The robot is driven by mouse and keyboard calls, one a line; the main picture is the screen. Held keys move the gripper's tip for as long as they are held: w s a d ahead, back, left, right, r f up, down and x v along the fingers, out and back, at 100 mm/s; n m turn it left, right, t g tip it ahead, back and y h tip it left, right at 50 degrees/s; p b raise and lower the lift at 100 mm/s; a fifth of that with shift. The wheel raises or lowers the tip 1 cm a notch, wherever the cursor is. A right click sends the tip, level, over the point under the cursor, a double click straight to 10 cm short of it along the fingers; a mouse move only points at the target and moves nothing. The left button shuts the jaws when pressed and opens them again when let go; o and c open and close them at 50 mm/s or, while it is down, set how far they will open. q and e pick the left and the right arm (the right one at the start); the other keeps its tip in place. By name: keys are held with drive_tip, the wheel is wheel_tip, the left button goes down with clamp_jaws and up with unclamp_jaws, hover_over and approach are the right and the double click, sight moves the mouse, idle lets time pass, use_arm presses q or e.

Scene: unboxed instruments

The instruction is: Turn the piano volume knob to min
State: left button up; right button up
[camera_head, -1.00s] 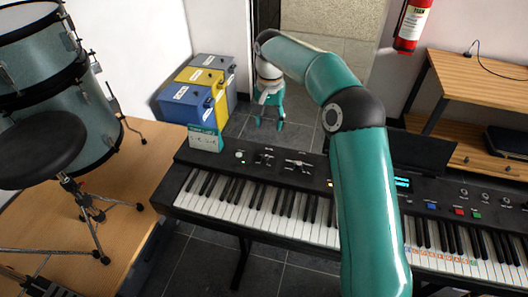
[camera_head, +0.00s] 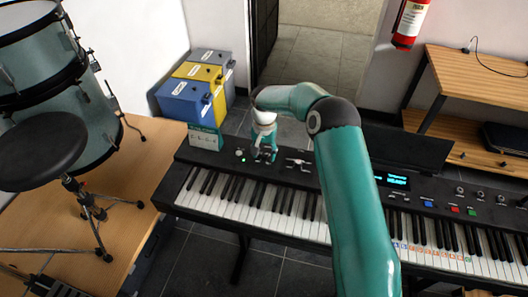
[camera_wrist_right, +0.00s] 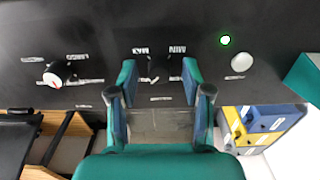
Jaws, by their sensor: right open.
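The piano (camera_head: 215,207) is a long black keyboard, with its control panel behind the keys. My right gripper (camera_head: 264,156) is low over the left part of that panel. In the right wrist view its teal fingers (camera_wrist_right: 159,82) are open, on either side of a panel spot labelled MAX and MIN, which appears upside down. A dark shape with pale marks (camera_wrist_right: 149,74) lies between the fingers; I cannot make out the knob's outline or pointer clearly. Contact with the fingers cannot be told. My left gripper is out of view.
A teal-and-white box (camera_head: 205,137) stands at the piano's back left corner.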

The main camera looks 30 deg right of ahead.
drive_tip(key=shift+c, duration=0.3)
clamp_jaws()
